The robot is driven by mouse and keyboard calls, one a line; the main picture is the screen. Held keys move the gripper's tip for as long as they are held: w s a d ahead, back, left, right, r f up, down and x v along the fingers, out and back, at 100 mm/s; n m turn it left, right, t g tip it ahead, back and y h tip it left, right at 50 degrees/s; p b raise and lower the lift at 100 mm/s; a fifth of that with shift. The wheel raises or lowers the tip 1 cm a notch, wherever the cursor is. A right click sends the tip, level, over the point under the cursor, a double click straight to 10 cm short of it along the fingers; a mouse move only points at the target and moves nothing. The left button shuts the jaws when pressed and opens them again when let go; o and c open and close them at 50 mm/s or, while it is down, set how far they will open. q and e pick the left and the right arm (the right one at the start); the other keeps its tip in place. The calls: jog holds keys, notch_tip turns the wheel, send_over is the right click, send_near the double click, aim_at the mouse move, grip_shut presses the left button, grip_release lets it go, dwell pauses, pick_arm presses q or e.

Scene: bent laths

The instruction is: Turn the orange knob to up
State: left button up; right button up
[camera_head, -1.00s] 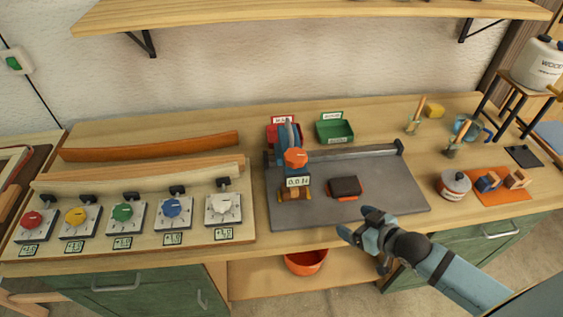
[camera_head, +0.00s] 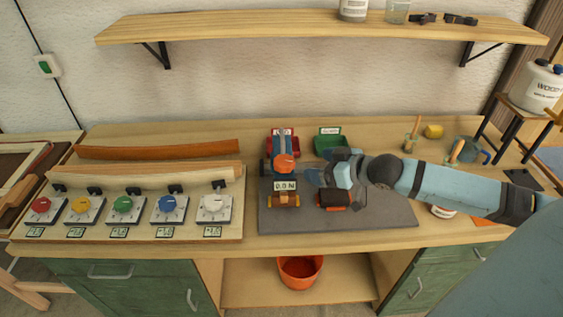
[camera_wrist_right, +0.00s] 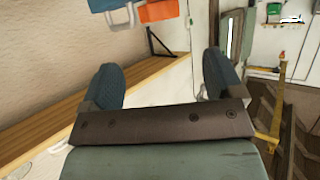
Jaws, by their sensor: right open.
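The orange knob (camera_head: 284,164) is on the front of an upright blue device (camera_head: 282,146) on the grey plate. I cannot make out a pointer on the knob. A small display (camera_head: 285,186) below it seems to read 0.0 N. My right gripper (camera_head: 322,170) is to the right of the knob, apart from it, with its fingers toward it. In the right wrist view the gripper (camera_wrist_right: 161,75) is open with nothing between its fingers. An orange piece (camera_wrist_right: 158,10), possibly the knob, shows at that view's top edge beyond the fingers. My left gripper is not in view.
A black and orange block (camera_head: 334,200) lies on the grey plate (camera_head: 385,212) below my right gripper. Red and green bins (camera_head: 330,142) stand behind. A board with several coloured dials (camera_head: 123,205) is at the left. A shelf (camera_head: 250,25) hangs above.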

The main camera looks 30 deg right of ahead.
aim_at(286, 161)
jog(key=p+x, duration=0.1)
jog(key=x, duration=1.1)
jog(key=shift+w+a, duration=0.1)
jog(key=shift+f, duration=0.1)
jog(key=c, duration=0.9)
